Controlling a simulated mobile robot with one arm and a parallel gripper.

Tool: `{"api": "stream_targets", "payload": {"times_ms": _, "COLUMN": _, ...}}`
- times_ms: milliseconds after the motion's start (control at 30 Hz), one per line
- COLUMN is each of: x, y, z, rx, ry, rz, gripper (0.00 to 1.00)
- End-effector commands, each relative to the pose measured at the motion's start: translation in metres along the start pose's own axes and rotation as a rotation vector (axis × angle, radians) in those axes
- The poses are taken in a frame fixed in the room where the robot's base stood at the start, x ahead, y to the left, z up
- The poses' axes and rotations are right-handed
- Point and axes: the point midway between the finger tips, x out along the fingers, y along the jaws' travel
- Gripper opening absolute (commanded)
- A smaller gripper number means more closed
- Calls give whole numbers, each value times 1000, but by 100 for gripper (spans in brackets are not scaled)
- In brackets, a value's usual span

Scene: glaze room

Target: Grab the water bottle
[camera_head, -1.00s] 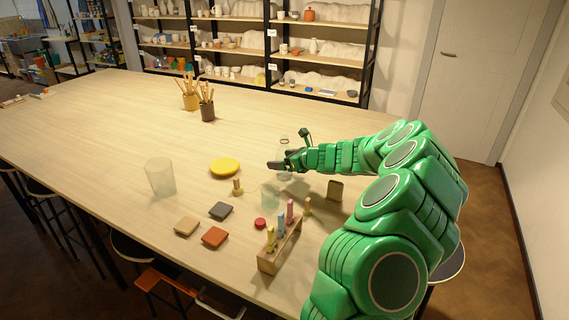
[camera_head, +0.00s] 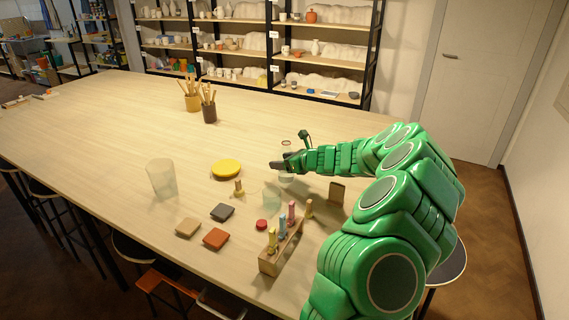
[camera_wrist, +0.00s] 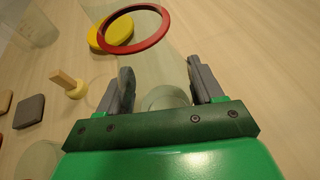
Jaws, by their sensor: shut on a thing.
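The water bottle (camera_head: 286,146) is clear, with a ring at its top, and stands upright at my gripper over the right part of the table. In the wrist view its red ring (camera_wrist: 165,35) and see-through body lie between and beyond the fingers. My gripper (camera_head: 279,165) comes from the right and is shut on the bottle's body, with one dark finger on each side in the wrist view (camera_wrist: 160,75). I cannot tell whether the bottle's base touches the table.
A yellow disc (camera_head: 226,169) and a frosted tumbler (camera_head: 161,178) are left of the bottle. Nearer stand a pale clear cup (camera_head: 271,196), a wooden rack (camera_head: 272,262) with coloured vials, and several flat tiles. Brush pots (camera_head: 209,112) stand farther back. The table's far left is mostly clear.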

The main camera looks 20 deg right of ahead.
Motion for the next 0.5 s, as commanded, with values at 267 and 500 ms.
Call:
{"api": "stream_targets", "payload": {"times_ms": 267, "x": -2, "y": 0, "z": 5, "rx": -1, "ry": 0, "rz": 0, "gripper": 28}}
{"api": "stream_targets", "payload": {"times_ms": 500, "x": -8, "y": 0, "z": 18, "rx": 0, "ry": -1, "rz": -1, "gripper": 28}}
